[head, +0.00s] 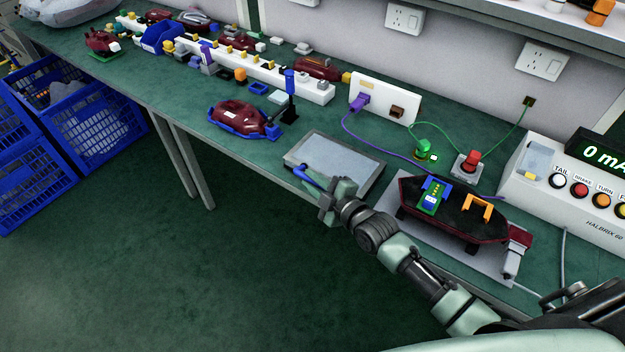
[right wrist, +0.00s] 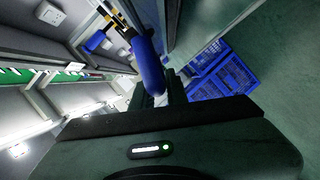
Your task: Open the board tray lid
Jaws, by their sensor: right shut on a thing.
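The board tray (head: 372,186) is a flat grey box near the front edge of the green bench. Its pale grey lid (head: 335,157) lies over it and looks flat; I cannot tell if it is slightly raised. A blue handle (head: 306,177) sits at the lid's front left edge. My right gripper (head: 322,187) is shut on this handle, its fingers hiding part of it. In the right wrist view the blue handle (right wrist: 148,66) stands between the fingers, close to the camera. My left gripper is not in view.
Right of the tray, a dark lamp housing with a green board (head: 431,196) sits on a grey plate under my right arm. A purple cable (head: 385,149) runs behind the tray. A red lamp in a blue holder (head: 240,118) stands to the left.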

